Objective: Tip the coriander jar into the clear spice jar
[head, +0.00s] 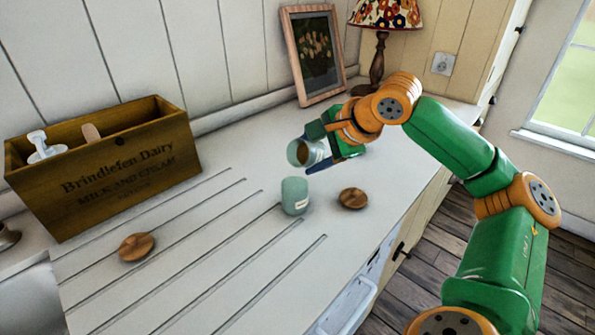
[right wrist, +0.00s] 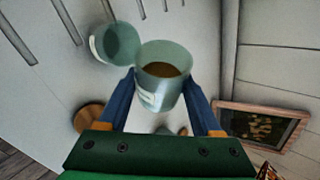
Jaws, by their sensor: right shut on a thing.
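My right gripper (head: 333,138) is shut on the coriander jar (head: 308,152), a glass jar with brown contents. The jar is tilted with its open mouth to the left, above the counter. In the right wrist view, the coriander jar (right wrist: 158,85) sits between the two blue fingers, with a pale label and the brown contents inside. The clear spice jar (head: 294,196) stands upright on the counter, just below and left of the held jar. It looks greenish with a pale label, and it also shows in the right wrist view (right wrist: 115,43). My left gripper is out of view.
One round wooden lid (head: 353,198) lies right of the standing jar, another (head: 136,246) at the left. A wooden crate (head: 105,165) with utensils stands at the back left. A picture frame (head: 314,52) and a lamp (head: 381,40) stand behind. The grooved counter (head: 235,225) is mostly clear.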

